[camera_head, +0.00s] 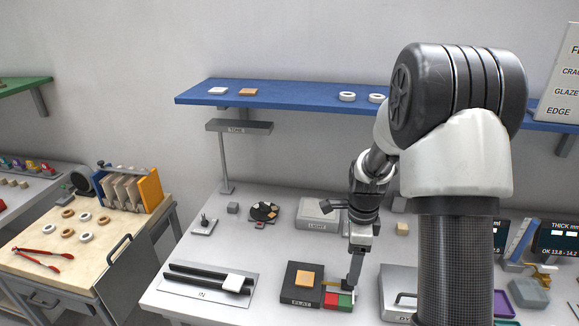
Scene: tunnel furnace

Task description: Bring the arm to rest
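My arm rises in the right half of the view and reaches down over the white table (195,255). My gripper (352,284) points straight down, close above or beside a small block with red and green parts (338,301). I cannot tell whether it touches the block. The fingers are seen edge-on, so I cannot tell whether they are open or shut, or whether anything is between them. A tan square tile (304,279) lies on a dark plate (299,295) just left of the gripper.
Two dark rails (210,277) with a white tile (233,283) lie to the left. A grey box (316,212) stands behind my gripper, and a grey handled case (396,281) to its right. A blue shelf (290,100) hangs above. My arm hides part of the right side.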

